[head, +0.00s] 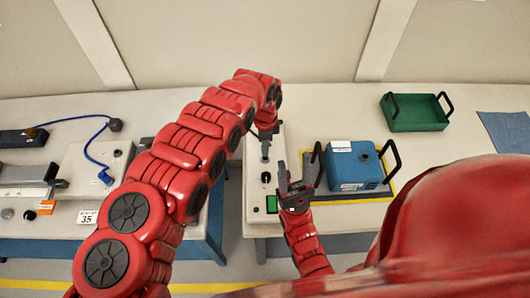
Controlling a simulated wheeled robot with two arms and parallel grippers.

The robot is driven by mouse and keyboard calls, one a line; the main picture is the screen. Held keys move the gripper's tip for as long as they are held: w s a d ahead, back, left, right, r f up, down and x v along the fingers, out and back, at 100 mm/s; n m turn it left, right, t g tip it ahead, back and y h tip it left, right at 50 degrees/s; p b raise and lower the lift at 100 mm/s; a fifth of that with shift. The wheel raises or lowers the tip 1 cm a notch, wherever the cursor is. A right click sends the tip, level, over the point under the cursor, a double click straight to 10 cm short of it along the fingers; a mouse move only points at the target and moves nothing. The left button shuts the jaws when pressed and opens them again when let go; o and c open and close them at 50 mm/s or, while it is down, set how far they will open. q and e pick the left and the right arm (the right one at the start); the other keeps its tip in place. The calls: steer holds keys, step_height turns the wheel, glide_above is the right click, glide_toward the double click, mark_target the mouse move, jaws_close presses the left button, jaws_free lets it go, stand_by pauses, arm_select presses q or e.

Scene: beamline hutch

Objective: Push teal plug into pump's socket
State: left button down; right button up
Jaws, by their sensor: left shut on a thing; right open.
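My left gripper (265,146) hangs over the narrow white panel (259,219) at the middle of the head view. It is shut on a small grey thing at its tips, too small to identify. My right gripper (292,184) is open, fingers pointing up, in front of the panel's right side and left of a blue box (353,168) with black handles. The box has a dark round fitting (364,157) on top; whether it is the pump is unclear. I cannot make out a teal plug or a socket for certain.
A green tray (417,113) with black handles stands at the back right, beside a blue cloth (507,131). On the left table, a blue cable (88,152) runs across a white box (82,164). Bare tabletop shows behind the blue box.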

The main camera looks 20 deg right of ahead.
arm_select(q)
steer(key=shift+r+p, duration=0.9)
steer(key=shift+r, duration=0.8)
stand_by(0.6)
